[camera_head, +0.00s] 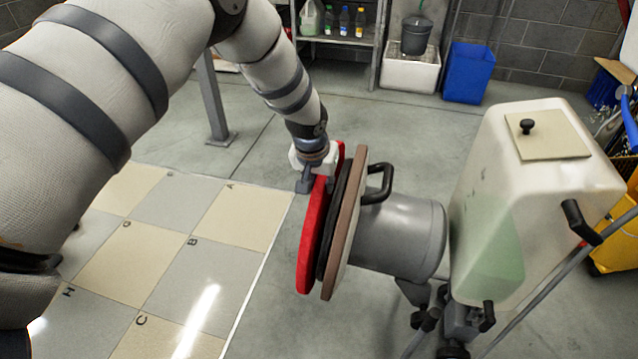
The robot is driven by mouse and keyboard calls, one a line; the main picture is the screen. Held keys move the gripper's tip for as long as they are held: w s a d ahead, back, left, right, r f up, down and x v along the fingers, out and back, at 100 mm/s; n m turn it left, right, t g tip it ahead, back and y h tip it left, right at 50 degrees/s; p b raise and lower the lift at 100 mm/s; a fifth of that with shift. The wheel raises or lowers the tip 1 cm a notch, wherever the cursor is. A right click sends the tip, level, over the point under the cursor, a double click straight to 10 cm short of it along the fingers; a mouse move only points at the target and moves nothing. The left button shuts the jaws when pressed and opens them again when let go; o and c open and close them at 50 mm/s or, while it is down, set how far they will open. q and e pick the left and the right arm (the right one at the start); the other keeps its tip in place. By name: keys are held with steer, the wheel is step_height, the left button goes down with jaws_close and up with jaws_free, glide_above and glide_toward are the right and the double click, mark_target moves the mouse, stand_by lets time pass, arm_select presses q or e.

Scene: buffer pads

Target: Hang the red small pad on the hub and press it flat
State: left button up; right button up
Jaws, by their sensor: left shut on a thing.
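The red pad (311,236) is a round disc standing on edge, facing the hub side of a grey buffer machine. A black disc (329,225) and a brown disc (346,222) stand just to its right, in front of the grey motor housing (400,235). The red pad looks close against the black disc, but I cannot tell whether they touch. My left gripper (318,178) is shut on the red pad's upper edge. The hub itself is hidden behind the pad. My right gripper is not in view.
The buffer's whitish tank (535,190) and handle bars stand at the right. Lettered floor tiles (190,235) lie at the left.

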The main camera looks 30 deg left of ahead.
arm_select(q)
steer(key=shift+d+r, duration=0.2)
steer(key=shift+r, duration=0.5)
steer(key=o, duration=0.9)
steer(key=shift+o, duration=0.2)
steer(key=shift+s+f, duration=0.1)
steer(key=shift+s, duration=0.05)
steer(key=v, duration=1.1)
steer(key=shift+s+r, duration=0.2)
steer(key=shift+r, duration=0.15)
